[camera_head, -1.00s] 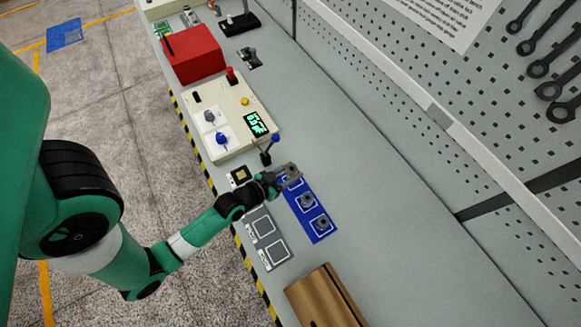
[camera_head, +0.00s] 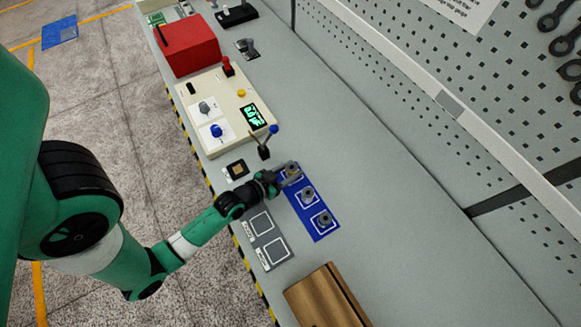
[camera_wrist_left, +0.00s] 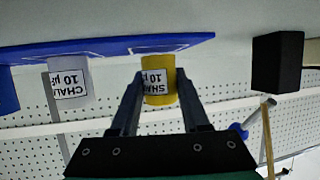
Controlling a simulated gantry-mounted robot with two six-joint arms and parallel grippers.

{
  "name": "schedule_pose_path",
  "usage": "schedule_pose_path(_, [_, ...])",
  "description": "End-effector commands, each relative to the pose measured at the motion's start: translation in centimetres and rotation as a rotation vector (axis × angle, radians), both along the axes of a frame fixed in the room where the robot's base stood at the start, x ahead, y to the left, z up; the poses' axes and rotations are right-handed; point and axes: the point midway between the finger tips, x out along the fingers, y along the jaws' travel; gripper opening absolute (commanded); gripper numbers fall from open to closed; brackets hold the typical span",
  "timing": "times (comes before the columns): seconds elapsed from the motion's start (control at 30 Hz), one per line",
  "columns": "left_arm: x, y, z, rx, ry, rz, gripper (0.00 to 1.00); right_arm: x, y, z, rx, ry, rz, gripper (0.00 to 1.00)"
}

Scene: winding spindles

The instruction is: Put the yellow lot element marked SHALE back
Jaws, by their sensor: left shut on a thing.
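The yellow element (camera_wrist_left: 159,90), with a white label reading SHALE 10 µ, is between the fingers of my left gripper (camera_wrist_left: 158,76), which is shut on it. The wrist picture appears upside down, with the element's base at the blue mat (camera_wrist_left: 110,48). In the head view my left gripper (camera_head: 288,173) is at the far end of the blue mat (camera_head: 317,232), and its fingers largely hide the yellow element. I cannot tell whether the element bears fully on the mat. My right gripper is not in view.
Two other elements stand on the mat; a pale one (camera_wrist_left: 85,82) is labelled CHAL. A grey mat (camera_head: 267,236) with two outlined squares lies nearby. A control console (camera_head: 225,112) with a blue-knobbed lever (camera_head: 272,130) and a wooden block (camera_head: 320,298) flank the mats.

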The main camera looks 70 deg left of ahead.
Motion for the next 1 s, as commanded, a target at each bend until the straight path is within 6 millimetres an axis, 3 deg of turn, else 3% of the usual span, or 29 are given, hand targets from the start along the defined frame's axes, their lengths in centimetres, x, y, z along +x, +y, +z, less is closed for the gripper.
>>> schedule_pose_path(0.07, [-0.2,-0.1,-0.6,-0.002,0.010,-0.001,0.00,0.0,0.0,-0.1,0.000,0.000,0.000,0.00])
schedule_pose_path(0.1, [-0.2,-0.1,-0.6,-0.002,0.012,-0.002,0.49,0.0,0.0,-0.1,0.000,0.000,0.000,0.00])
schedule_pose_path(0.27, [-0.2,-0.1,-0.8,-0.003,0.015,-0.001,0.76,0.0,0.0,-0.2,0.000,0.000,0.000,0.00])
schedule_pose_path(0.57, [-0.3,-0.1,-0.7,-0.002,0.018,-0.001,0.76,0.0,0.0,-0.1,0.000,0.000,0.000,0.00])
schedule_pose_path(0.7, [-0.4,-0.1,1.0,-0.002,0.017,-0.001,0.76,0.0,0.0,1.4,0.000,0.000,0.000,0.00])
schedule_pose_path(1.0, [-7.0,-3.2,3.2,-0.006,0.014,0.004,0.76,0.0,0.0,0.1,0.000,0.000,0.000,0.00])
